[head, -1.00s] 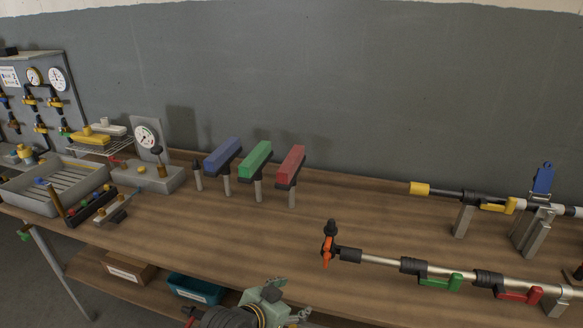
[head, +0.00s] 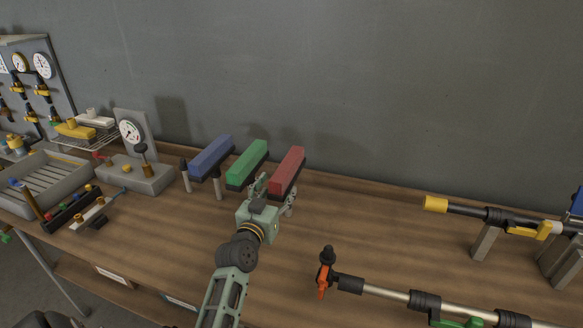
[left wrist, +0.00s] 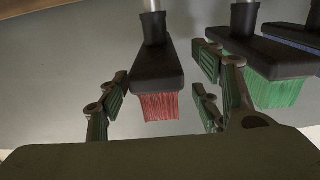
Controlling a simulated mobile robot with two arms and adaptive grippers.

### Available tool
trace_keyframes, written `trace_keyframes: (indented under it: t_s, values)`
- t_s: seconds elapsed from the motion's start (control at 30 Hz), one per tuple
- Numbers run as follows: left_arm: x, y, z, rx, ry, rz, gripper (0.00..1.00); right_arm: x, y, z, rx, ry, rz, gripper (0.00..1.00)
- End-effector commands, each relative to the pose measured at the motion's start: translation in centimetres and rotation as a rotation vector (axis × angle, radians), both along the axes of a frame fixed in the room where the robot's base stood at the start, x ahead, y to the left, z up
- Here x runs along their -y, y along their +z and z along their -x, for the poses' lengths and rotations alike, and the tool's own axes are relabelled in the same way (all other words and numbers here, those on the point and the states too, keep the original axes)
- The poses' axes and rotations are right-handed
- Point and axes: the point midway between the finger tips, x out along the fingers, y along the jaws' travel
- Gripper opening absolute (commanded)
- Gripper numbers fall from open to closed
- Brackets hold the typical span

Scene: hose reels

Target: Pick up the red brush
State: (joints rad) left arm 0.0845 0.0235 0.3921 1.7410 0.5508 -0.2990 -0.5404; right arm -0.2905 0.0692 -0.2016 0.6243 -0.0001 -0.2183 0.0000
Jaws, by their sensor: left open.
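The red brush (head: 287,170) has a red block on a dark base and stands at the right end of a row of three on the workbench. In the left wrist view its red bristles (left wrist: 159,106) and black base lie between the spread fingers, with no finger clearly touching them. My left gripper (head: 274,187) is open, just in front of the red brush's lower part. The gripper hides the red brush's post in the head view. My right gripper is not in view.
The green brush (head: 247,161) stands close on the left, and its bristles (left wrist: 275,92) are near the fingers. The blue brush (head: 211,157) is further left. Pipes with a yellow end (head: 435,204) and an orange valve (head: 322,281) lie right. The bench between is clear.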

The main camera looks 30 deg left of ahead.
Motion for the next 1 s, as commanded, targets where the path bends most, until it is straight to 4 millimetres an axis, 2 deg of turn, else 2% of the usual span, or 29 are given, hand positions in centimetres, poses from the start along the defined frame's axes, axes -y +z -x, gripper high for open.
trace_keyframes:
  t_s: [0.1,0.3,0.6,0.93,1.0]
  values:
    - [-0.3,0.1,-1.3,-0.001,-0.001,0.0,0.59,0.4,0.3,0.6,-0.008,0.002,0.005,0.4]
    - [-0.6,0.1,-2.7,-0.002,-0.001,0.0,0.59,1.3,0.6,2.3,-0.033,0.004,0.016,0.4]
    - [-1.5,-0.1,-6.3,-0.001,-0.002,-0.001,0.59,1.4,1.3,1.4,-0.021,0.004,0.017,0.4]
    - [-1.7,-0.3,-6.9,-0.002,-0.002,0.0,0.59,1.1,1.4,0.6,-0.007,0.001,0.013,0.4]
    - [-1.7,-0.2,-6.9,-0.002,-0.002,0.0,0.55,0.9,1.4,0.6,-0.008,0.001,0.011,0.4]
